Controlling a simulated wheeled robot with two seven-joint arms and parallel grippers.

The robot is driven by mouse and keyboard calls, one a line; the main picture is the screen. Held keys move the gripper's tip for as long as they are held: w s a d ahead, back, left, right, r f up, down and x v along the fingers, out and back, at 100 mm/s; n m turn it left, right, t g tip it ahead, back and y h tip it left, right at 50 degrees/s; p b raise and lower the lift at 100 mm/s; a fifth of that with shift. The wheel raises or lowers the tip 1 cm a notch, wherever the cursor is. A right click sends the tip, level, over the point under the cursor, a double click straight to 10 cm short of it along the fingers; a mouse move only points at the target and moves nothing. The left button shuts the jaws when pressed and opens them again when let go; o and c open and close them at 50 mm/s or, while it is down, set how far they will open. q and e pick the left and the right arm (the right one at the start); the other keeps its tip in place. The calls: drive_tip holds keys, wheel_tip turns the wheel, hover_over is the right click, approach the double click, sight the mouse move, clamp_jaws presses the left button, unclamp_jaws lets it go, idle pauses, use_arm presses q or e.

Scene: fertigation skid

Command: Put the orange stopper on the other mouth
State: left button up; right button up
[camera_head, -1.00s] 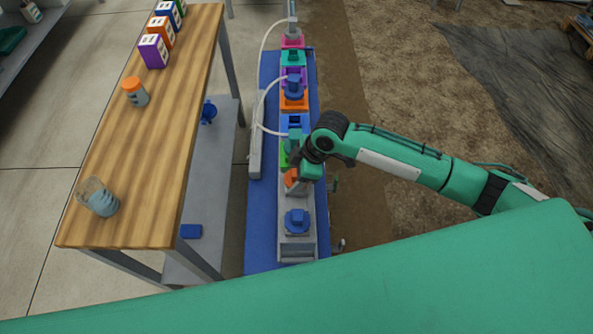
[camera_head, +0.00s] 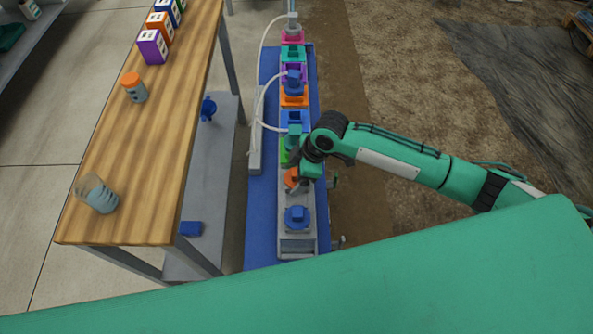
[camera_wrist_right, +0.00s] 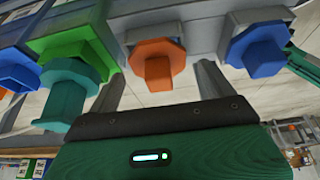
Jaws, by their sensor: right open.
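The orange stopper (camera_wrist_right: 157,67) has an octagonal flange and a square knob, and sits on a grey block. It also shows in the head view (camera_head: 290,177), partly covered by my right gripper (camera_head: 297,187). In the right wrist view my right gripper (camera_wrist_right: 160,86) is open, with one finger on each side of the stopper's knob and visible gaps between. A blue stopper (camera_wrist_right: 257,50) sits on the neighbouring grey block, and shows nearest in the head view (camera_head: 297,217). A teal stopper (camera_wrist_right: 68,92) sits on a green block (camera_wrist_right: 80,42). I cannot tell which mouth is free. My left gripper is out of view.
The row of coloured blocks stands on a blue base (camera_head: 260,215). A white hose (camera_head: 262,98) loops along its left side. A wooden bench (camera_head: 150,150) further left holds an orange-capped jar (camera_head: 134,88), a clear jar (camera_head: 97,195) and several coloured boxes.

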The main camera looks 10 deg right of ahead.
drive_tip(key=v, duration=1.3)
drive_tip(key=shift+r, duration=0.4)
drive_tip(key=shift+d, duration=0.1)
